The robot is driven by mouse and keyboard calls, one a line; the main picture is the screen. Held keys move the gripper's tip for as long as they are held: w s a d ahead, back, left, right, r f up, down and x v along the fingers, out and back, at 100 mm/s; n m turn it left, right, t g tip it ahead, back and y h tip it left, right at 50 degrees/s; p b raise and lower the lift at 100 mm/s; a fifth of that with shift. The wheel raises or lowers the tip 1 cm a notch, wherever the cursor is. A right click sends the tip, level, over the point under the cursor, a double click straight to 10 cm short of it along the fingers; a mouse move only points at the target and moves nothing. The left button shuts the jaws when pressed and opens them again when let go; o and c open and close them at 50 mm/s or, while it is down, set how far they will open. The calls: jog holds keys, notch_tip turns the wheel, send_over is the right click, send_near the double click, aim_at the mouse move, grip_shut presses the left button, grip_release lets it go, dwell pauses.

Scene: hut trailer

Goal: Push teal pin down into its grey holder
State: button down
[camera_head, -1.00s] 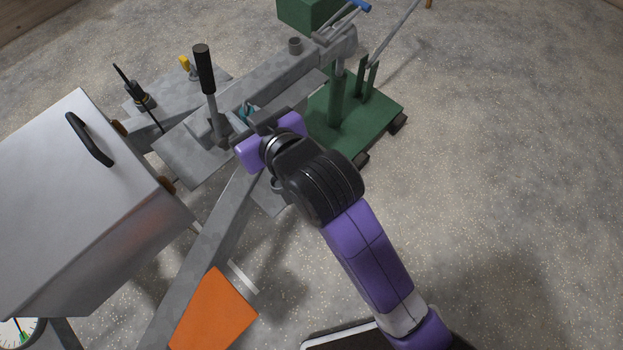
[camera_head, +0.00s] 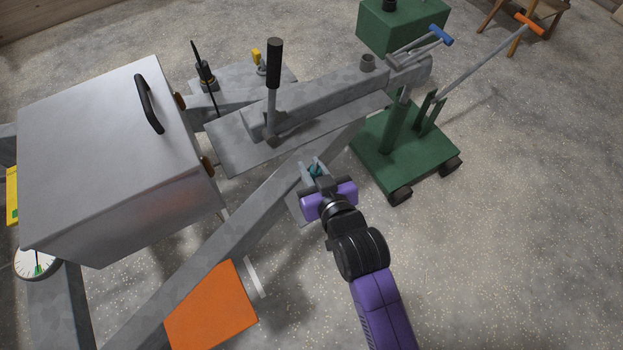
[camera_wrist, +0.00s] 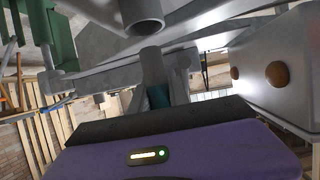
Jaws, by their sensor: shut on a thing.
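The teal pin (camera_head: 316,170) shows as a small patch between my fingers in the head view. My gripper (camera_head: 313,166) is shut on it, beside the near edge of the grey beam's plate and above the sloping grey frame bar. In the wrist view the teal part (camera_wrist: 158,97) shows low between the fingers (camera_wrist: 160,75); most of the pin is hidden. A grey open-ended tube (camera_wrist: 140,15) is at the top of the wrist view, apart from the pin. I cannot tell whether this tube is the grey holder.
A grey beam (camera_head: 330,100) carries an upright black-handled lever (camera_head: 274,65). A large grey box (camera_head: 100,150) stands left, an orange block (camera_head: 212,305) lies below. A green wheeled stand (camera_head: 420,155) is at right. Open floor (camera_head: 510,260) lies on the right.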

jog(key=shift+f+b, duration=0.45)
jog(key=shift+f, duration=2)
jog(key=shift+f, duration=0.15)
jog(key=c, duration=1.3)
grip_release()
jog(key=shift+o, duration=0.2)
jog(key=p+v, duration=0.1)
jog(key=v, duration=1.1)
jog(key=shift+r+p, duration=0.25)
jog(key=shift+p, duration=0.05)
